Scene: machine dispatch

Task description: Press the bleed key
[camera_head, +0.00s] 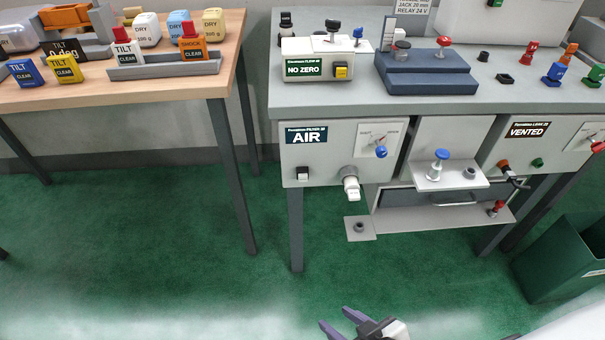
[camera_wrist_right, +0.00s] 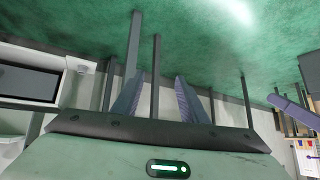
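No label reading "bleed" is legible. The panel marked AIR (camera_head: 330,153) hangs under the grey bench's front edge. It carries a small black-and-white button (camera_head: 303,173), a blue knob on a dial plate (camera_head: 381,152), and a white key-like piece (camera_head: 352,189) at a round fitting; I cannot tell which is the bleed key. My right gripper (camera_head: 338,320) is open and empty, low over the green floor and well short of the panel. Its spread fingers (camera_wrist_right: 160,78) also show in the right wrist view. A purple finger-like piece (camera_wrist_right: 290,103) there may be my left gripper.
The grey bench (camera_head: 330,104) carries a NO ZERO box (camera_head: 315,72) and a dark blue block (camera_head: 428,82). A shelf (camera_head: 450,178) with a blue-topped post projects beside the AIR panel. A wooden table (camera_head: 150,92) stands left, a green bin (camera_head: 560,262) right. Floor between is clear.

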